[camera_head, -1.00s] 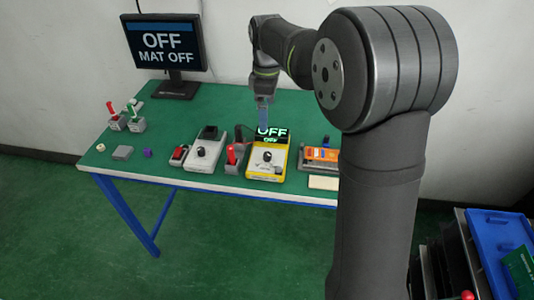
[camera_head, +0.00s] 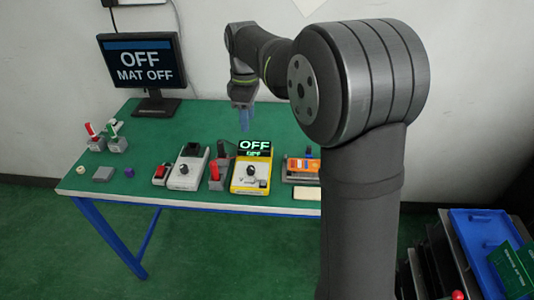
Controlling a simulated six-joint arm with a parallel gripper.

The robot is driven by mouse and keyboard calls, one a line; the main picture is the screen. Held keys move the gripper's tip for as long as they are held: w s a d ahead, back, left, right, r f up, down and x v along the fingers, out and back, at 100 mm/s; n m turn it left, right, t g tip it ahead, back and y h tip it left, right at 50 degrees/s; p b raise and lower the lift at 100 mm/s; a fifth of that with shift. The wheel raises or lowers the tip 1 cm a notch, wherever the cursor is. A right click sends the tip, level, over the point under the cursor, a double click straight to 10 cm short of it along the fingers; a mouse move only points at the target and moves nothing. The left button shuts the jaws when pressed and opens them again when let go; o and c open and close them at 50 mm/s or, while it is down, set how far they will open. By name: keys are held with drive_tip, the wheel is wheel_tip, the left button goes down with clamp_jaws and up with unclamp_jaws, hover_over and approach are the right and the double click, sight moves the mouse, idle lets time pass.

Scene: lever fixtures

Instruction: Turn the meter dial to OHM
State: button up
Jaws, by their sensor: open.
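The yellow meter (camera_head: 239,187) stands near the front edge of the green table, its screen (camera_head: 254,148) lit and reading OFF. Its dark round dial (camera_head: 252,170) sits on the light face below the screen; its pointer is too small to read. My gripper (camera_head: 244,122) is above the table, behind and above the meter, pointing down with its bluish fingers. It is open, empty and apart from the dial.
A monitor (camera_head: 144,65) at the back left reads OFF, MAT OFF. Left of the meter are a red-handled lever (camera_head: 216,170) and a grey box with a black knob (camera_head: 184,170). An orange device (camera_head: 303,165) stands to the right. The table's left middle (camera_head: 150,130) is clear.

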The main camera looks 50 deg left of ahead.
sight(251, 168)
wheel_tip(251, 168, down, 19)
drive_tip(key=m, duration=1.3)
drive_tip(key=shift+r+m, duration=0.1)
drive_tip(key=shift+m, duration=0.2)
drive_tip(key=shift+c, duration=0.2)
clamp_jaws()
